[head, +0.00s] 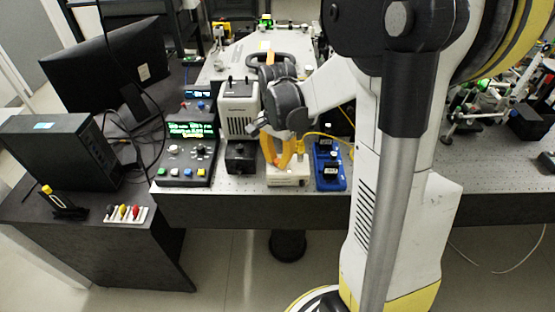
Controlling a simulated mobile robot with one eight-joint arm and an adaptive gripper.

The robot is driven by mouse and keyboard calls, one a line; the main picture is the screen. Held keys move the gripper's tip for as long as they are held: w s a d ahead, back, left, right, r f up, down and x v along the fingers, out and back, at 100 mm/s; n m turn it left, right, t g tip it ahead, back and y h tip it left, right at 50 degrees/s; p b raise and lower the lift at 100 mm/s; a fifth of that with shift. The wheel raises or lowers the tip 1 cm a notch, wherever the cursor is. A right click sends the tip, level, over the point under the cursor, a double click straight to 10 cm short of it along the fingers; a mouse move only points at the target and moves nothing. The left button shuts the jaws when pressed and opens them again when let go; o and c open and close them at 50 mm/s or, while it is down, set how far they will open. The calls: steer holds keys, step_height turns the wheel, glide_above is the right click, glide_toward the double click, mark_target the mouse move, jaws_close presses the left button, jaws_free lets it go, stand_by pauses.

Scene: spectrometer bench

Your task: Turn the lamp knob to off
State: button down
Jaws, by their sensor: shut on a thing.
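My gripper (277,155) has yellow-orange fingers and points down at a small white box (289,181) near the front edge of the bench. The fingers are close together at the top of this box, shut on what seems to be the lamp knob. The knob itself is hidden by the fingers, so its setting cannot be read.
A black box (240,160) stands close on the left of the white box, and a blue device (329,170) close on its right. A control panel (187,160) with a green-lit display is further left. A taller white instrument (238,108) stands behind.

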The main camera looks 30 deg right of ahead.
steer(key=shift+n, duration=0.3)
steer(key=n, duration=0.4)
steer(key=shift+n, duration=0.3)
steer(key=n, duration=0.4)
steer(key=shift+n+p, duration=0.3)
steer(key=c, duration=1.3)
jaws_free()
steer(key=shift+r, duration=0.15)
